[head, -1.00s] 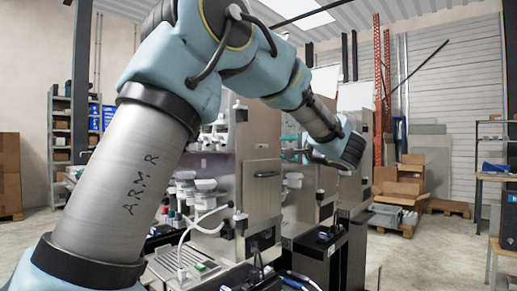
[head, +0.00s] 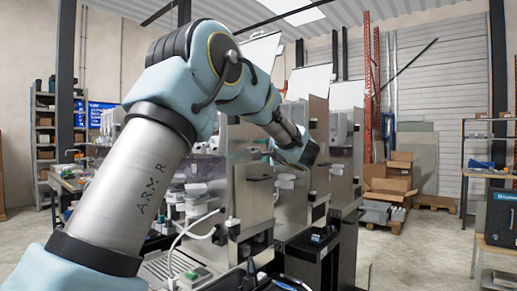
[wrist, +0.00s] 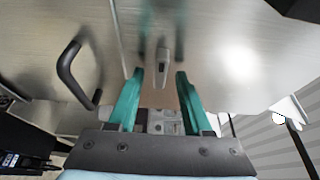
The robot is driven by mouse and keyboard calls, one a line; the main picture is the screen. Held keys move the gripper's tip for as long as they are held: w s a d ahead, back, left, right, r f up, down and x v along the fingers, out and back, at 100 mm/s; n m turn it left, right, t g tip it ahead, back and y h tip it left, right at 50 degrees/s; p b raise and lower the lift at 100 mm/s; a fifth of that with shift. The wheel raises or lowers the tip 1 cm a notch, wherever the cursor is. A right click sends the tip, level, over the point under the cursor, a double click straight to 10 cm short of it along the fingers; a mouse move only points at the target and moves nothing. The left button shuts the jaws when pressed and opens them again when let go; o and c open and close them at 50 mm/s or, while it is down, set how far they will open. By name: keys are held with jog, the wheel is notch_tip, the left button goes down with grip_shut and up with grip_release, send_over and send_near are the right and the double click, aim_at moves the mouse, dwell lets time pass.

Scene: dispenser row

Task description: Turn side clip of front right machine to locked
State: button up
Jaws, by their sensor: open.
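The side clip (wrist: 163,66) is a small grey elongated piece on a brushed metal panel (wrist: 225,50) in the wrist view. It stands roughly upright in the picture, between and beyond the fingertips. My gripper (wrist: 160,78) has two teal fingers, spread apart with nothing between them. I cannot tell whether either finger touches the panel. In the head view a near machine shows a metal side panel (head: 252,200); the clip cannot be made out there. My arm's dark wrist end is by the machines, and the fingers are not clear in that view.
A black bar handle (wrist: 70,75) sticks out from the metal left of my gripper in the wrist view. More machines (head: 345,130) stand behind in a row. Cardboard boxes (head: 390,180) and a shelf (head: 490,150) are at the right, with open floor in front.

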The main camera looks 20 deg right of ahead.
jog(key=shift+w, duration=0.1)
jog(key=shift+c, duration=0.3)
grip_shut()
